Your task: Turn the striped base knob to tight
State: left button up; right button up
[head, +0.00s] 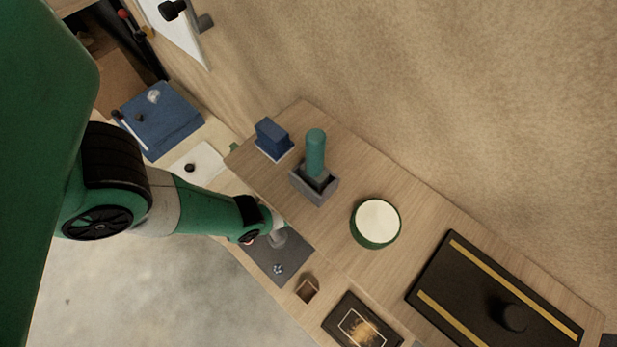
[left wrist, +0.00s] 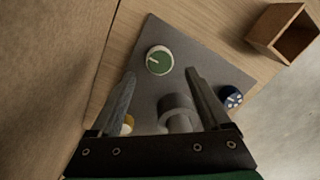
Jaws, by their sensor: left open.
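A dark grey panel (head: 293,249) lies on the wooden counter and carries several knobs. In the left wrist view, a green knob (left wrist: 159,60) with a pale rim and a white line stands ahead of the fingertips. A blue knob (left wrist: 230,97) with white dots is to the right, outside the right finger. A yellow and white knob (left wrist: 128,124) is mostly hidden by the left finger. A grey round piece (left wrist: 176,106) shows between the fingers. No striped base can be made out clearly. My left gripper (left wrist: 160,75) is open over the panel; it also shows in the head view (head: 277,235).
A small open wooden box (left wrist: 285,32) stands beside the panel; it also shows in the head view (head: 307,290). A grey holder with a green handle (head: 315,165), a blue block (head: 272,139), a round green tin (head: 376,223) and a black board (head: 470,290) occupy the counter.

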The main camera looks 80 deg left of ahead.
pick_arm(q)
notch_tip(320, 180, down, 6)
jog(key=b, duration=0.4)
jog(key=shift+d+r, duration=0.1)
pick_arm(e)
notch_tip(320, 180, down, 6)
jog(key=shift+r, duration=0.15)
pick_arm(q)
grip_shut()
